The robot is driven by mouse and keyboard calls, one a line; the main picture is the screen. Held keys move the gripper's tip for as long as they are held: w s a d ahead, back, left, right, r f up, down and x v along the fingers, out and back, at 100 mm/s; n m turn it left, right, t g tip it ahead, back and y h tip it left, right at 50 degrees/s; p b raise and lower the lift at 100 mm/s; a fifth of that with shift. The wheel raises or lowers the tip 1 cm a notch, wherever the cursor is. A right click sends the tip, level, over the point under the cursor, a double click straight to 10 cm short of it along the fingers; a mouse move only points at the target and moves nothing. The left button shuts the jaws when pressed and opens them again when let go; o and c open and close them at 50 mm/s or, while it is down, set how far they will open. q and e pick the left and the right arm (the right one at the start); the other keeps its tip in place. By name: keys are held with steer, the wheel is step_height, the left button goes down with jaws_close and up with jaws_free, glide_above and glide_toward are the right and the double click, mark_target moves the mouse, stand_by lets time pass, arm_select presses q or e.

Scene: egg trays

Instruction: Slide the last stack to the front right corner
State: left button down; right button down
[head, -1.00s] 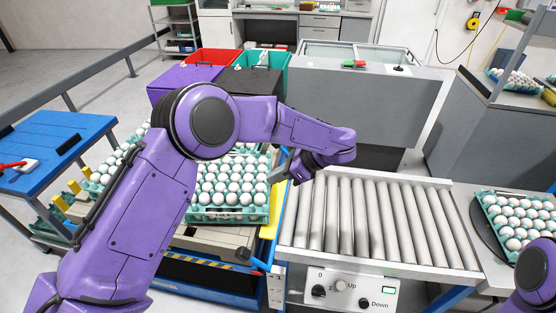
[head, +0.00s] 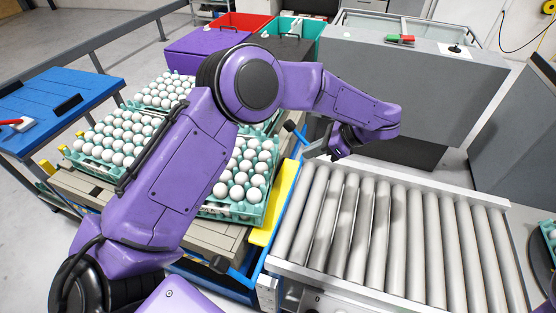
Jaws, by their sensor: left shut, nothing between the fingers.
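Teal trays of white eggs stand on a cart at the left. One egg tray stack (head: 246,178) is at the cart's right side, partly hidden behind my left arm. Another egg tray stack (head: 112,138) is at the left, and more egg trays (head: 166,91) show at the back. My left gripper (head: 312,152) is shut and empty, right of the right-hand stack and above the far left end of the roller conveyor (head: 400,185). It looks apart from the eggs. My right gripper is out of view.
A yellow plate (head: 277,212) and blue bars edge the cart's right side, beside the empty rollers. A blue-topped table (head: 50,105) is at the left. Grey cabinets (head: 410,85) stand behind the conveyor. Part of an egg tray (head: 549,236) shows at the right edge.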

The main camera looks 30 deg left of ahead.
mark_target(238, 154)
arm_select(q)
steer(key=p+x, duration=0.2)
steer(key=x, duration=0.2)
steer(key=a+r+p+x, duration=0.1)
steer(key=x, duration=0.3)
steer(key=a+r+p+x, duration=0.1)
steer(key=p+x, duration=0.1)
steer(key=x, duration=0.2)
steer(key=shift+s+a+f+p, duration=0.15)
steer(key=shift+s+p, duration=0.1)
steer(key=shift+p, duration=0.05)
steer(key=shift+f, duration=0.1)
steer(key=a+b, duration=0.1)
steer(key=a, duration=0.2)
steer(key=s+a+b, duration=0.1)
steer(key=a, duration=0.2)
steer(key=s+a+b, duration=0.1)
steer(key=a, duration=0.2)
steer(key=shift+s+a+b, duration=0.25)
steer(key=shift+b, duration=0.05)
steer(key=shift+w+d, duration=0.1)
